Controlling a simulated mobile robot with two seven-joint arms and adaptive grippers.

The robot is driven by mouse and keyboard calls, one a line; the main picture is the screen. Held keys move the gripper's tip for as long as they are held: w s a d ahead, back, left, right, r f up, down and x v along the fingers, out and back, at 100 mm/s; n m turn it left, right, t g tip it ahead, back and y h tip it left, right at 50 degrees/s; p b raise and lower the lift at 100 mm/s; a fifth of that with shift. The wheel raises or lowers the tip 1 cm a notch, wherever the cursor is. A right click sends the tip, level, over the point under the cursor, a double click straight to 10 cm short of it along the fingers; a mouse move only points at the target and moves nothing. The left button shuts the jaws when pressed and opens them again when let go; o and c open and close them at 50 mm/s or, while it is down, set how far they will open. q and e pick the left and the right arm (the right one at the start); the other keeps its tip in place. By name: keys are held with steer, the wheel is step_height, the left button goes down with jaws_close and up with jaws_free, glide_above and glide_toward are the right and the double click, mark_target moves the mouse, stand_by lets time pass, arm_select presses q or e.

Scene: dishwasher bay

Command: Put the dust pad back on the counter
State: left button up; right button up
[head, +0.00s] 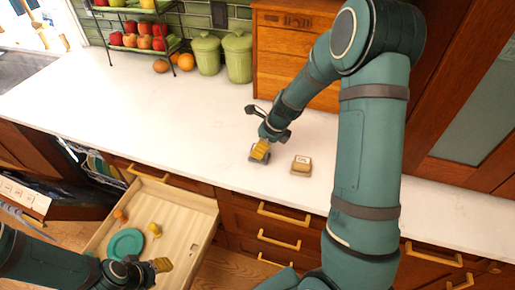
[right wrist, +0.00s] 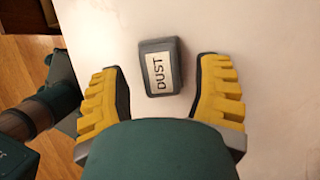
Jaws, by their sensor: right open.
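In the head view the gripper mostly hides the pad. My left gripper (head: 161,265) is over the open drawer; its finger gap cannot be made out.
A tan labelled block (head: 301,166) stands just right of my right gripper. The open drawer (head: 190,205) holds a green plate (head: 125,243) and small orange and yellow items. Green canisters (head: 238,57), a fruit rack and a wooden cabinet line the back. The counter's left half is clear.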

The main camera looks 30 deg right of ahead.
steer(key=p+v, duration=0.1)
steer(key=v, duration=0.7)
steer(key=shift+r+p, duration=0.35)
steer(key=shift+s+d, duration=0.1)
steer(key=shift+s, duration=0.15)
